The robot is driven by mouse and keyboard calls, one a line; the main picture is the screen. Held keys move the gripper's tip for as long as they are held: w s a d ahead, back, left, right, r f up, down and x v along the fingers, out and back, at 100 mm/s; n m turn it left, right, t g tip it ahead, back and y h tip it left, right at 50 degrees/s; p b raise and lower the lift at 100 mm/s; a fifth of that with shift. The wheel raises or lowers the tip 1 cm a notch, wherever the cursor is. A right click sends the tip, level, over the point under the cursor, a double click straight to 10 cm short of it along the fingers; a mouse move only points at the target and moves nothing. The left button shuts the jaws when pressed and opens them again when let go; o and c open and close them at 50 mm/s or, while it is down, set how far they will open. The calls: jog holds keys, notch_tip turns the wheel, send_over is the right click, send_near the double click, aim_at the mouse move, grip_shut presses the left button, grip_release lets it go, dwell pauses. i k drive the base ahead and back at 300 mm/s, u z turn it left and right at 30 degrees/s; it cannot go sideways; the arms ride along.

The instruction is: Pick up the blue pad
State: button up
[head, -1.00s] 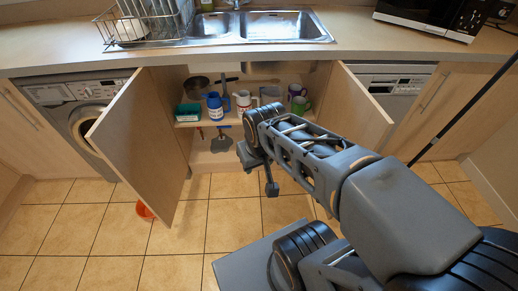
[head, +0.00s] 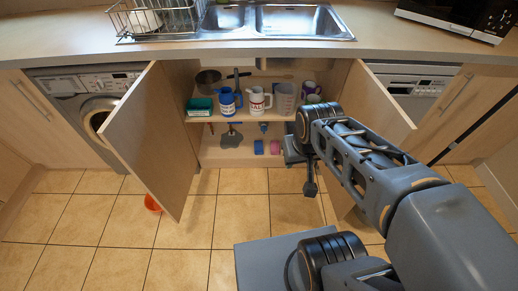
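A small blue pad (head: 258,147) stands on the floor of the open cupboard under the sink, next to a pink pad (head: 275,147). My gripper (head: 297,155) is at the end of my arm, just right of the pads in the picture. My arm's wrist covers most of it. I cannot see its fingertips clearly, nor whether it is open or shut. The blue pad shows whole, with nothing in front of it.
The left door (head: 148,138) and right door (head: 375,108) stand open. Above the pads is a shelf (head: 222,117) with a blue mug (head: 230,100), a white mug (head: 259,100) and other items. A grey object (head: 231,140) lies left of the pads. An orange bowl (head: 152,203) is on the tiles.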

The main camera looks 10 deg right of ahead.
aim_at(258, 147)
jog(key=k, duration=0.55)
jog(key=u, duration=0.45)
jog(key=i, duration=1.45)
jog(key=u, duration=0.1)
